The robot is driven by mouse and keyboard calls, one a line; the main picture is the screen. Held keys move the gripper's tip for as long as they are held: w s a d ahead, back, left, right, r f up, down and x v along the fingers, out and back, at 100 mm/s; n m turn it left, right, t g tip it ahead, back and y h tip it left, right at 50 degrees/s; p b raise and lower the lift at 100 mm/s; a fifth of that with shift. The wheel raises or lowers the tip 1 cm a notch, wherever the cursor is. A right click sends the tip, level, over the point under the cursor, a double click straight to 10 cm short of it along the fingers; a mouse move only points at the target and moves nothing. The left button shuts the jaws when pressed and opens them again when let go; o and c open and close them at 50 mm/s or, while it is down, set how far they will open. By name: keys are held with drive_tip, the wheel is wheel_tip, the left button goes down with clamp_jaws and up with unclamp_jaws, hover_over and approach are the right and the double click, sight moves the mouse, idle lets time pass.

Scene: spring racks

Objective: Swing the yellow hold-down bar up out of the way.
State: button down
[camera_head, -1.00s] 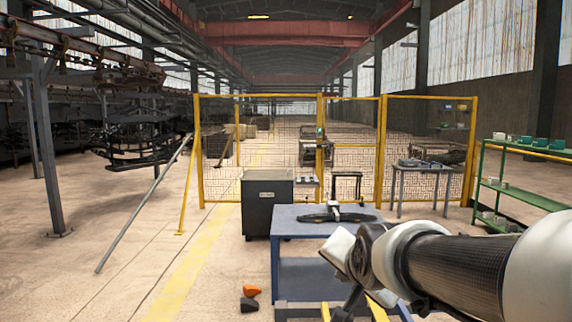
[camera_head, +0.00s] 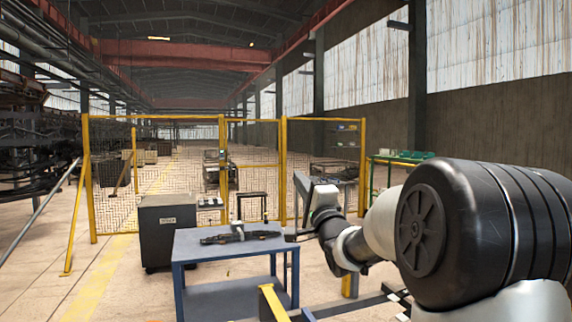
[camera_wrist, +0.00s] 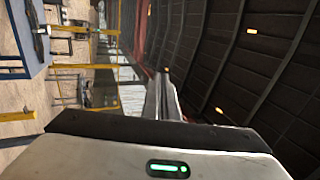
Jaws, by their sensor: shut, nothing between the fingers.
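A short yellow bar (camera_head: 272,302) stands at the bottom of the head view, in front of the blue table. Its lower end is cut off by the frame edge, and I cannot tell for sure that it is the hold-down bar. My gripper (camera_head: 300,183) is raised well above it to the right of the table, pointing up and to the left. In the wrist view my gripper (camera_wrist: 163,98) is shut and empty, its fingers together against the roof behind. It is apart from the yellow bar.
The blue table (camera_head: 185,246) holds a dark flat part (camera_head: 215,239). A dark cabinet (camera_head: 168,232) stands left of it. A yellow mesh fence (camera_head: 222,160) runs behind. Dark rails with a checkered marker (camera_head: 396,297) lie low at right. Floor at left is clear.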

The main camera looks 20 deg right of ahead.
drive_tip(key=p+x, duration=0.1)
drive_tip(key=x, duration=0.8)
drive_tip(key=shift+w, duration=0.15)
drive_tip(key=shift+r, duration=0.1)
idle(1.0)
